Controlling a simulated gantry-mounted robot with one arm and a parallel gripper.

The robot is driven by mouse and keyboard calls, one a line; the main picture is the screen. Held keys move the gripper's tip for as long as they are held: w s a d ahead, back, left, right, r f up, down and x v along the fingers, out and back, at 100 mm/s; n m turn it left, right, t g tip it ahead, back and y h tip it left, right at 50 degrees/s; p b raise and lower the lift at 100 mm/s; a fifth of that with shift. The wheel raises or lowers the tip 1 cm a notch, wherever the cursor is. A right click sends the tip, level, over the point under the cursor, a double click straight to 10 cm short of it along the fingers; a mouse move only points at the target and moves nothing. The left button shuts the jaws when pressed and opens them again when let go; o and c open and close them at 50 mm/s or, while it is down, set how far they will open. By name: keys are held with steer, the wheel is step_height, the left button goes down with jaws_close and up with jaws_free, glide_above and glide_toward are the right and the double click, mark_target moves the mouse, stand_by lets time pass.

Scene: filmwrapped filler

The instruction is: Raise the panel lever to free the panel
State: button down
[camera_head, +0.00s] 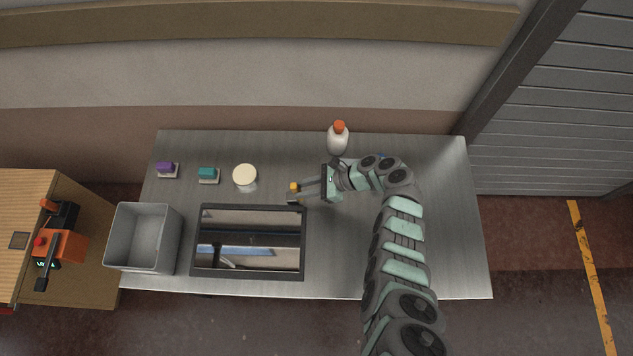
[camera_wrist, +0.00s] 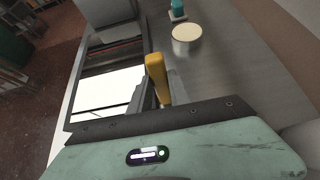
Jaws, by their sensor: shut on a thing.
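The panel (camera_head: 202,243) is a dark-framed rectangle with a glossy, reflective middle, set in the metal table; it also shows in the wrist view (camera_wrist: 101,90). The panel lever (camera_head: 294,187) has a yellow-orange handle near the panel's top right corner. In the wrist view the lever (camera_wrist: 155,72) stands up between my fingers. My gripper (camera_head: 299,192) reaches in from the right and is shut on the lever. The lever's lower part is hidden by my fingers.
A grey bin (camera_head: 143,238) stands left of the panel. A purple block (camera_head: 166,168), a teal block (camera_head: 208,174) and a cream round lid (camera_head: 245,175) lie behind it. A white bottle with an orange cap (camera_head: 338,138) stands behind my wrist. The table's right side is clear.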

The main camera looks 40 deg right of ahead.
steer(key=shift+f, duration=0.1)
stand_by(0.5)
steer(key=c, duration=1.2)
jaws_free()
steer(key=shift+d, duration=0.1)
steer(key=v, duration=1.1)
